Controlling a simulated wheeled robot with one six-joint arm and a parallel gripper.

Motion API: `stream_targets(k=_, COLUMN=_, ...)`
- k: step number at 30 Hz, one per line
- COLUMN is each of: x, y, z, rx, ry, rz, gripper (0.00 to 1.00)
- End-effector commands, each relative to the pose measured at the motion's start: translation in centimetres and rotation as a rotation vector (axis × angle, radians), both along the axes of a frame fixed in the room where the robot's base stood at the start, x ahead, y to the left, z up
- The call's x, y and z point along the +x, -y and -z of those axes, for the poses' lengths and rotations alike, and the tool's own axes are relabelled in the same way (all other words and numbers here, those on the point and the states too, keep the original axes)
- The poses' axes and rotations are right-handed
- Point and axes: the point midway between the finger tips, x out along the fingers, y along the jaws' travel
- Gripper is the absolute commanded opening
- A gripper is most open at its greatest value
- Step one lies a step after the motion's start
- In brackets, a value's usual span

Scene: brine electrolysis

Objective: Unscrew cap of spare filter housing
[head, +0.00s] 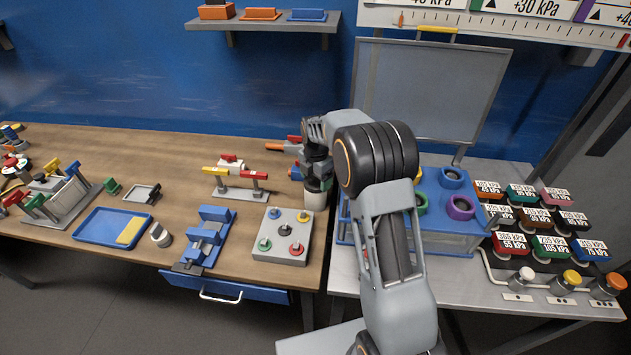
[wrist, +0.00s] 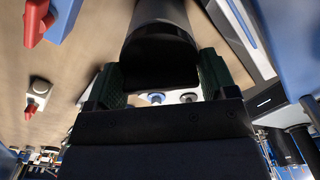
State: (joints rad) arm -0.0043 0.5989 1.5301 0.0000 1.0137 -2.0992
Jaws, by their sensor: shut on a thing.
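The spare filter housing appears to be the upright piece at the back right of the wooden bench, with a pale body (head: 315,199) and a dark top (head: 317,184). My gripper (head: 316,168) is over it, and my arm partly hides the area. In the wrist view, a black cylinder (wrist: 160,40) sits between the green-padded fingers of my gripper (wrist: 158,78), which are shut on it. I take this cylinder to be the cap. The thread and the seam between cap and body are hidden, so I cannot tell how far it is turned.
A blue rack (head: 460,240) with coloured rings stands close on the right, behind my arm. A grey knob box (head: 279,251) and a red-and-yellow valve stand (head: 235,190) are to the left. A blue tray (head: 95,232) lies farther left. Some bare wood separates them.

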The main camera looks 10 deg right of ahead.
Motion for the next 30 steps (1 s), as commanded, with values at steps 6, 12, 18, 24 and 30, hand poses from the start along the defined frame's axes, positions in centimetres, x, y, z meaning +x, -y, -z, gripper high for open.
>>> stream_targets(k=6, x=0.06, y=-0.05, z=-0.06, rx=0.001, ry=0.003, rz=-0.008, gripper=0.45)
stream_targets(k=12, x=0.07, y=-0.04, z=-0.09, rx=0.001, ry=0.003, rz=-0.105, gripper=0.45)
stream_targets(k=18, x=0.08, y=-0.05, z=-0.11, rx=0.0, ry=0.004, rz=-0.369, gripper=0.45)
stream_targets(k=24, x=0.09, y=-0.04, z=-0.11, rx=0.0, ry=0.004, rz=-0.5, gripper=0.45)
stream_targets(k=30, x=0.09, y=-0.04, z=-0.11, rx=0.0, ry=0.004, rz=-0.508, gripper=0.45)
